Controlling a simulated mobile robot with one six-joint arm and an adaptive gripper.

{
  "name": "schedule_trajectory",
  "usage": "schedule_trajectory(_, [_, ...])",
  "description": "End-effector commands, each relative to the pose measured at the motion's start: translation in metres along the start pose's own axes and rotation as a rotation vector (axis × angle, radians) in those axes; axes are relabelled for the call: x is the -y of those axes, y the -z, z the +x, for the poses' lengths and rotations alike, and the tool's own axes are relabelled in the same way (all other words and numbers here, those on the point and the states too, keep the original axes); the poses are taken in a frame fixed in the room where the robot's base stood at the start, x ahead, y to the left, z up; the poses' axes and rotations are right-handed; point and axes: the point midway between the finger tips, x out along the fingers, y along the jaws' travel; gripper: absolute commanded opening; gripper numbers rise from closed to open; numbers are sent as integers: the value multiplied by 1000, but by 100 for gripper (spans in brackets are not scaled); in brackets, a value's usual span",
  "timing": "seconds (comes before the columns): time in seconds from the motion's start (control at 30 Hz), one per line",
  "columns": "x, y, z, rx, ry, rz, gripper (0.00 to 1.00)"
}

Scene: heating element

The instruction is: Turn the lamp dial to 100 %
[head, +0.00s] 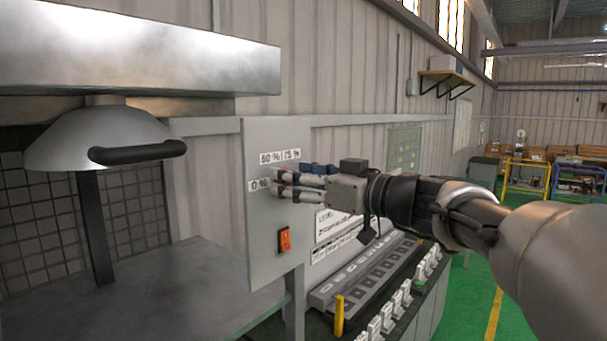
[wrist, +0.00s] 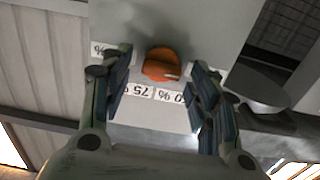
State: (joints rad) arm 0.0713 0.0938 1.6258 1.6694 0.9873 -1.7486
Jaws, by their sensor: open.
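The lamp dial is an orange round knob (wrist: 160,65) on a grey panel (head: 262,225). In the wrist view it sits between the fingers of my open gripper (wrist: 163,72), with a gap on both sides. A pale mark shows on its lower right. White labels (wrist: 150,94) appear upside down there, one reading 75 %; another label (wrist: 103,49) is partly hidden by the left finger. In the head view my gripper (head: 276,184) is at the panel face and hides the dial. Labels 50 % and 75 % (head: 280,156) and 0 % (head: 259,185) show around it.
An orange switch (head: 284,239) is lower on the panel. A metal lamp hood (head: 105,128) with a black handle hangs at left above a grey bench (head: 170,295). A control console (head: 375,270) with several switches stands below my arm.

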Motion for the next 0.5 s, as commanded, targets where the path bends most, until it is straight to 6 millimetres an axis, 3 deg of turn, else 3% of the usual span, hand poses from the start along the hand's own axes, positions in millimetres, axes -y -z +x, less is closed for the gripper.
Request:
schedule_trajectory(0.33, [0, 0, 4, -1, -1, 0, 55])
schedule_trajectory(0.5, [0, 0, 4, 0, -1, 0, 44])
